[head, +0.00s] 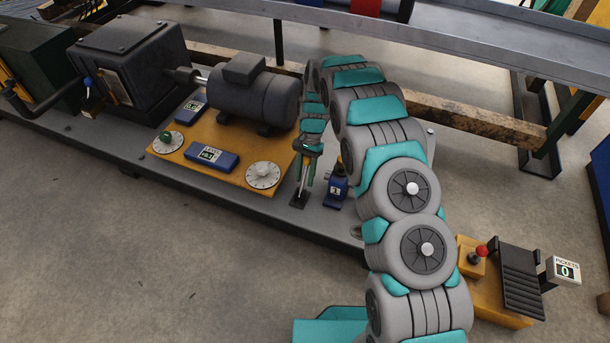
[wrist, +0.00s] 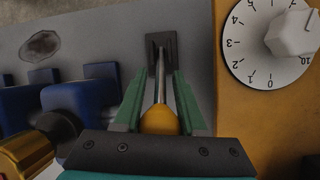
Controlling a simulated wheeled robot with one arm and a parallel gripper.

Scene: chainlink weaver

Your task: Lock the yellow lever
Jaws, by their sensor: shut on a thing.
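The yellow lever has a rounded yellow knob (wrist: 159,121) on a thin metal rod, which runs to a dark slotted plate (wrist: 153,48) in the grey bench top. In the wrist view my gripper (wrist: 160,95) has its two green fingers on either side of the knob and rod, shut on the lever. In the head view my gripper (head: 308,160) points down over the bench, and the rod (head: 303,181) stands below it, rising from the dark plate (head: 299,201). The knob is mostly hidden by the fingers in that view.
A yellow panel with a white dial (head: 262,175) and a blue level display (head: 210,157) lies left of the lever. A blue block marked 1 (head: 335,192) stands close on the right. A motor (head: 255,95) sits behind. A red-button box (head: 472,257) is at lower right.

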